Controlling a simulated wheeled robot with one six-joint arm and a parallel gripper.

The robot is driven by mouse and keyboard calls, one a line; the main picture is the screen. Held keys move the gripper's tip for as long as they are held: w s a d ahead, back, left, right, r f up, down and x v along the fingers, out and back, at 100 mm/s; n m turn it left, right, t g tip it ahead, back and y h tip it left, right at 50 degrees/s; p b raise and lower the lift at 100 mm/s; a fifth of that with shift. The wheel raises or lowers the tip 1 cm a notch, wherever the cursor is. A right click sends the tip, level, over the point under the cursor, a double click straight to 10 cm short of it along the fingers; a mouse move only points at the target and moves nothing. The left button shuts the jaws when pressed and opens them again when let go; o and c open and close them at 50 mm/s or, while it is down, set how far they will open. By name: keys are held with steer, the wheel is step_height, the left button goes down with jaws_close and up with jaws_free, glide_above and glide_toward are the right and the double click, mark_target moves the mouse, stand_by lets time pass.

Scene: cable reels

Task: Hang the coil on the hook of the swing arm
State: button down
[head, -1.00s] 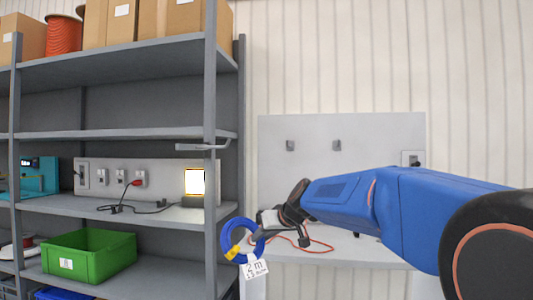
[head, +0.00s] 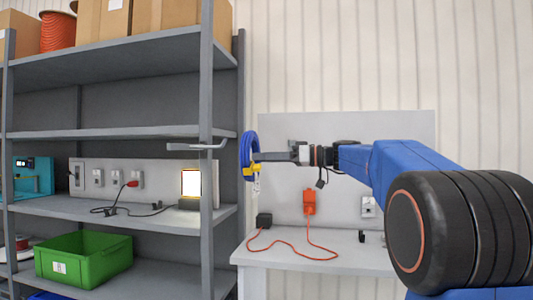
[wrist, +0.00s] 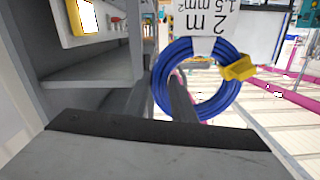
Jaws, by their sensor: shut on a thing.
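The blue coil (head: 245,150), with a yellow tie and a white tag, hangs upright from my gripper (head: 258,156). It is seen nearly edge-on in the head view, just right of the shelf post. In the wrist view the coil (wrist: 163,92) shows as a ring, with its tag marked 2 m above it; a dark finger reaches to it, and the exact grip is partly hidden. The grey swing arm (head: 190,147) sticks out from the shelf post, its upturned hook end (head: 222,144) left of the coil at about its height. A gap shows between coil and hook.
The grey shelf (head: 120,133) fills the left, with a lit lamp (head: 190,185) and a green bin (head: 84,258). A light table (head: 300,257) with an orange cable (head: 290,247) and a back panel (head: 285,125) stands below and behind my arm.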

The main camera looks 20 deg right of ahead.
steer(key=x, duration=1.2)
steer(key=shift+w+a+f, duration=0.15)
steer(key=shift+a+f, duration=0.05)
stand_by(1.4)
steer(key=c, duration=0.8)
jaws_free()
steer(key=shift+f, duration=0.1)
steer(key=shift+o, duration=0.2)
steer(key=shift+d, duration=0.1)
steer(key=shift+v, duration=5.45)
